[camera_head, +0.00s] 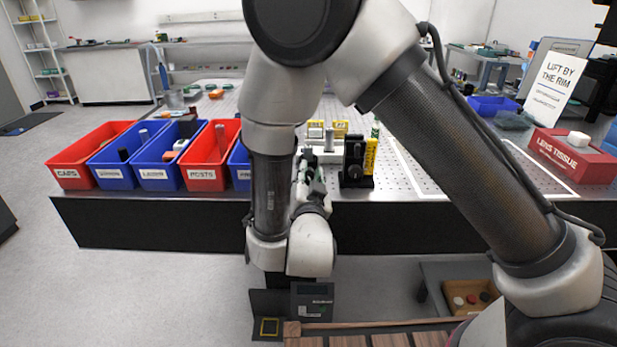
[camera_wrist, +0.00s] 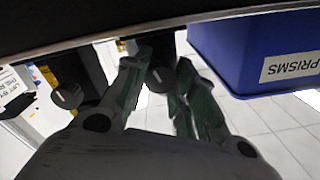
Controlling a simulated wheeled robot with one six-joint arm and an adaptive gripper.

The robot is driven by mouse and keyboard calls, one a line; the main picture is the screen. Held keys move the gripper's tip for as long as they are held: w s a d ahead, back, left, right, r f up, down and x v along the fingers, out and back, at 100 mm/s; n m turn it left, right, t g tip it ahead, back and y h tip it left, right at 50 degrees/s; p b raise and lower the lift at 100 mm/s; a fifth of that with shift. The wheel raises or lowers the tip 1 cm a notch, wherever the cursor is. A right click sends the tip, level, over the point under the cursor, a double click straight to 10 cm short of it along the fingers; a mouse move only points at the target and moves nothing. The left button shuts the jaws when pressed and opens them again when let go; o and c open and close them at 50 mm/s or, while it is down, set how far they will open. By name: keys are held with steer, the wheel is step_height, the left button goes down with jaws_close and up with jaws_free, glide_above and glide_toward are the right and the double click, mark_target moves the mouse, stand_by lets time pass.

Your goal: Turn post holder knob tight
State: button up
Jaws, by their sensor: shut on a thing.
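In the wrist view, a round black knob (camera_wrist: 160,78) sits on a dark post holder between the two fingertips of my gripper (camera_wrist: 158,72). The fingers, with green inner pads, are shut on this knob from both sides. A second black knob (camera_wrist: 67,95) on another dark holder stands to the left, apart from the fingers. In the head view, my gripper (camera_head: 312,180) is at the front edge of the table, partly hidden by my arm, and the gripped knob is hidden. The black holder with a yellow label (camera_head: 355,165) stands just right of my gripper.
Red and blue bins (camera_head: 92,155) line the table's front left. The blue prisms bin (camera_wrist: 270,55) is close right of my fingers in the wrist view. A red lens tissue box (camera_head: 575,155) and a sign (camera_head: 555,88) stand at the right.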

steer(key=shift+m, duration=1.5)
steer(key=o, duration=1)
steer(key=shift+o, duration=0.2)
